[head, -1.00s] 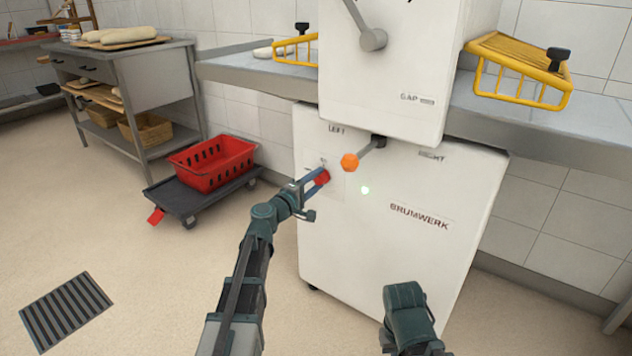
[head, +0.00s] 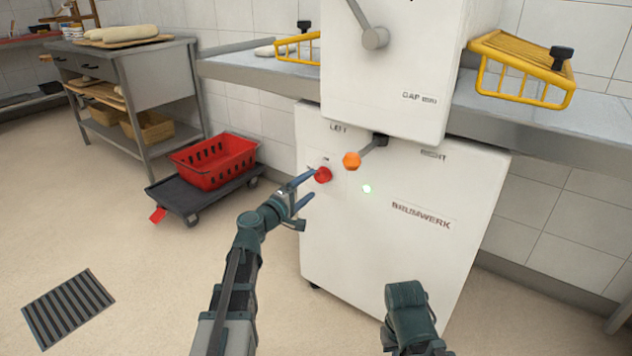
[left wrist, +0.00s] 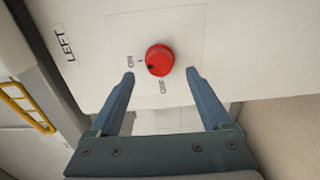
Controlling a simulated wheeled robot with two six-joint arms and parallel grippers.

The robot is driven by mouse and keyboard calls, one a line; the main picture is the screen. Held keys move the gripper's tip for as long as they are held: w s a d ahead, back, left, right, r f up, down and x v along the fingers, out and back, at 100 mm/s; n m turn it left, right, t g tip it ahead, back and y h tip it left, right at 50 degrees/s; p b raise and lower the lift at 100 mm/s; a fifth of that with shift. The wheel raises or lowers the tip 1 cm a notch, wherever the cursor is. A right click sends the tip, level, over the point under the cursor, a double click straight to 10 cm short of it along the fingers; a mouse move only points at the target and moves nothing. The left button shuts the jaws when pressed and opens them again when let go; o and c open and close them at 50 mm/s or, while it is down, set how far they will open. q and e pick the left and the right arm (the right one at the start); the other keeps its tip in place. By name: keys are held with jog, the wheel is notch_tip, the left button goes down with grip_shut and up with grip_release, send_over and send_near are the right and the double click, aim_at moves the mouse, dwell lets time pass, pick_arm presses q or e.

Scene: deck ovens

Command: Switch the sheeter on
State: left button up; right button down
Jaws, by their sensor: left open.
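The sheeter (head: 400,250) is a white cabinet marked BRUMWERK, with a grey belt bed on each side. A red rotary knob (head: 323,174) sits on its front at the upper left; it also shows in the left wrist view (left wrist: 160,60), with small markings beside and below it and a dark mark on its left side. My right gripper is not visible.
An orange-knobbed lever (head: 352,160) sticks out close to the right of the red knob. Yellow guards (head: 520,70) stand over the beds. A red crate (head: 213,160) on a dark dolly (head: 190,196) stands left of the cabinet.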

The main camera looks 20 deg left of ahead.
pick_arm(q)
jog(key=v, duration=0.9)
jog(key=shift+w+d, duration=0.1)
